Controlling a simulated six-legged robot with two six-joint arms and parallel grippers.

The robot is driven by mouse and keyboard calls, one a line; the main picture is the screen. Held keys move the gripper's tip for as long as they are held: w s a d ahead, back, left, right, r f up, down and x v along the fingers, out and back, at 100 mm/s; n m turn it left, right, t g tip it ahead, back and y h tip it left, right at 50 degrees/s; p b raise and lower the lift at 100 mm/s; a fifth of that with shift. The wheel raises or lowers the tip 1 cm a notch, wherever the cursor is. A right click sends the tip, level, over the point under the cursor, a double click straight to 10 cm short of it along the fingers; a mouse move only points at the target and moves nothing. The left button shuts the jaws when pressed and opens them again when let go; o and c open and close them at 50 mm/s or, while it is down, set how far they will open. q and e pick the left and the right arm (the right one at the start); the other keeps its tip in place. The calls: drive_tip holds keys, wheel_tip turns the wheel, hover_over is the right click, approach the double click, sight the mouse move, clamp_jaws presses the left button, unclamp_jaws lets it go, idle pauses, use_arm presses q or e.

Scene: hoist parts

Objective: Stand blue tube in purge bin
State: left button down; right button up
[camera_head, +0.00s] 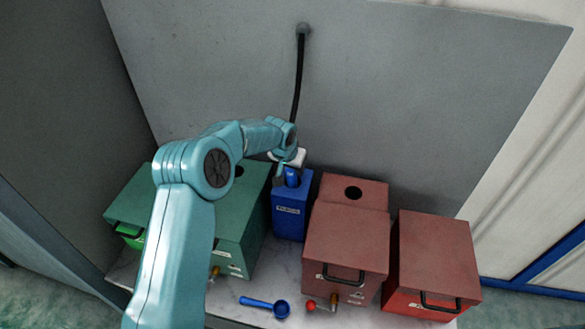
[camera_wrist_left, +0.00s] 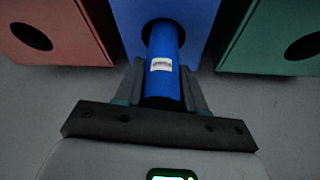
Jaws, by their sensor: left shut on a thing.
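The purge bin (camera_head: 290,217) is a tall, narrow blue box with a small label, between the green box and the red boxes. The blue tube (camera_head: 291,176) is at the top of the bin. In the left wrist view the tube (camera_wrist_left: 163,62), with a white label, has its far end in the round dark opening of the blue bin (camera_wrist_left: 190,14). My left gripper (camera_wrist_left: 165,80) is shut on the tube, one finger on each side. In the head view the left gripper (camera_head: 290,163) is just above the bin, partly hidden by the wrist. My right gripper is not in view.
A green box (camera_head: 243,235) stands left of the bin, and red boxes (camera_head: 345,240) (camera_head: 437,255) stand right. A blue scoop (camera_head: 262,303) and a red ball (camera_head: 310,304) lie at the front. A black hose (camera_head: 298,80) hangs along the grey back wall.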

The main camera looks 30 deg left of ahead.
use_arm(q)
drive_tip(key=shift+s+d+f, duration=0.1)
drive_tip(key=shift+s+f, duration=0.1)
drive_tip(key=shift+f, duration=0.55)
drive_tip(key=c, duration=0.6)
unclamp_jaws()
drive_tip(key=shift+w, duration=0.2)
drive_tip(key=b+v, duration=0.2)
drive_tip(key=v, duration=1.4)
drive_tip(key=shift+r, duration=0.35)
